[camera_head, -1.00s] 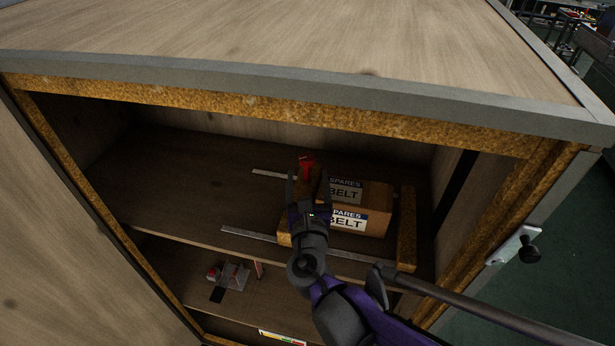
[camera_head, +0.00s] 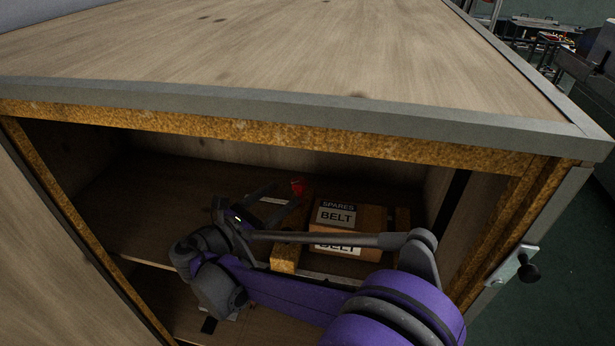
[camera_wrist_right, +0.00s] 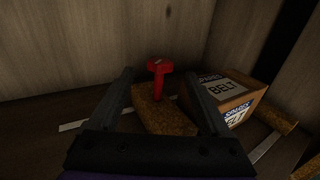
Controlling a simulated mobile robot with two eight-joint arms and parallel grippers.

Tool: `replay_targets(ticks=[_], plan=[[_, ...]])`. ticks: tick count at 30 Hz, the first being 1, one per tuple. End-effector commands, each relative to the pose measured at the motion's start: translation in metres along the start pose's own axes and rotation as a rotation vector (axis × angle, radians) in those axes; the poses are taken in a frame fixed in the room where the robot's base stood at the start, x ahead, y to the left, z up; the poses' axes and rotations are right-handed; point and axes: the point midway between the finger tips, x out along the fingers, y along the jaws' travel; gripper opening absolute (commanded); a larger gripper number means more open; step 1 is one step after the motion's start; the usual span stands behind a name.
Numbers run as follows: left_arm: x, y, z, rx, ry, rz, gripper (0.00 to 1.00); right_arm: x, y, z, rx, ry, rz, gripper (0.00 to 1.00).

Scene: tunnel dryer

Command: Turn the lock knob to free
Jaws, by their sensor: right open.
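A red T-shaped knob (camera_head: 298,186), which looks like the lock knob, stands upright on a rust-brown block inside the open cabinet. In the right wrist view, the red knob (camera_wrist_right: 158,78) rises from the top of the brown block (camera_wrist_right: 160,113), its crossbar uppermost. My left gripper is not in view.
The cabinet's top edge (camera_head: 300,115) overhangs the shelf. A black knob on a pale plate (camera_head: 528,268) sits outside on the right frame. The shelf's left part is clear.

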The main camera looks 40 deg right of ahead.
Motion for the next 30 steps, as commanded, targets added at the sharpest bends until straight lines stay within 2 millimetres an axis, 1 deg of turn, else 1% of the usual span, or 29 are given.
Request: replay_targets(ticks=[9,12,15,20,28,29,30], plan=[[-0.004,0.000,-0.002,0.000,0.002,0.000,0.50,0.060,-0.002,0.001,0.001,-0.001,-0.003,0.81],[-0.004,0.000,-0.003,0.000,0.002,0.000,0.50,0.076,-0.002,0.001,0.001,-0.001,-0.002,0.81],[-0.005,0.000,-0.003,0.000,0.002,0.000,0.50,0.088,-0.001,0.001,0.001,-0.001,-0.001,0.81],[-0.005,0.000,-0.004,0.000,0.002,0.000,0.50,0.098,-0.001,0.001,0.001,-0.001,0.001,0.81],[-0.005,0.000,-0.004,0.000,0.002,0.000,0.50,0.099,-0.001,0.001,0.001,-0.001,0.002,0.81],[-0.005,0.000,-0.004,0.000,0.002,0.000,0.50,0.099,-0.001,0.001,0.001,-0.001,0.002,0.77],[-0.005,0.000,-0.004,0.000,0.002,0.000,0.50,0.099,-0.001,0.001,0.001,-0.001,0.002,0.70]])
